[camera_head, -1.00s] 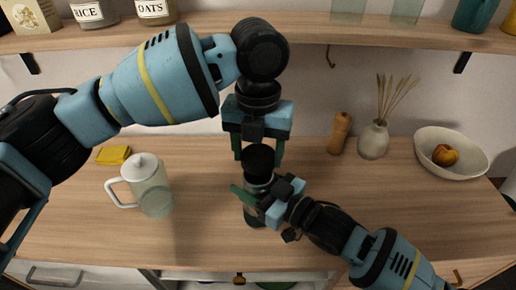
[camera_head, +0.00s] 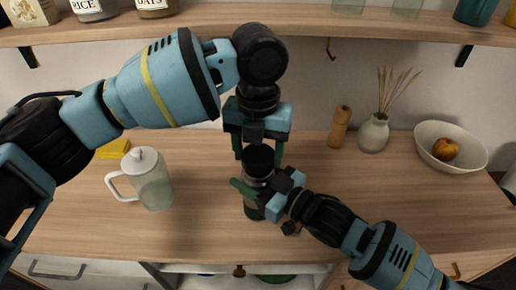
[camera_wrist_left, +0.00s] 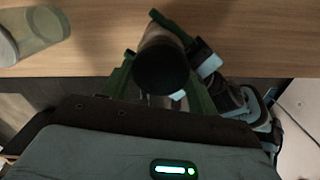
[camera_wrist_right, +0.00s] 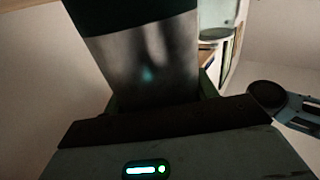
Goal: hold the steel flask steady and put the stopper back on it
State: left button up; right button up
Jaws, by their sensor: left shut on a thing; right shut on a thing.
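The black stopper (camera_head: 259,157) is between the fingers of my left gripper (camera_head: 258,152), which is shut on it. It also shows as a dark round top in the left wrist view (camera_wrist_left: 162,70). The steel flask (camera_head: 254,212) stands upright below it on the table. My right gripper (camera_head: 261,186) is shut around the upper part of the flask from the right. In the right wrist view, the grey metal flask body (camera_wrist_right: 150,65) with a dark green band fills the jaws. The stopper lines up over the flask; whether it is seated is hidden.
A glass jug (camera_head: 152,182) with a white lid stands left of the flask, near a yellow sponge (camera_head: 113,149). A pepper mill (camera_head: 340,126), a vase (camera_head: 374,133) and a fruit bowl (camera_head: 450,160) stand at the back right. A shelf (camera_head: 330,31) runs above.

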pick_arm(q)
jog(key=shift+f, duration=0.5)
pick_arm(e)
grip_shut()
pick_arm(q)
jog(key=m, duration=0.5)
jog(key=shift+m, duration=0.3)
jog(key=m, duration=0.4)
jog(key=shift+w+a, duration=0.1)
jog(key=o, duration=1)
jog(key=shift+c, duration=0.2)
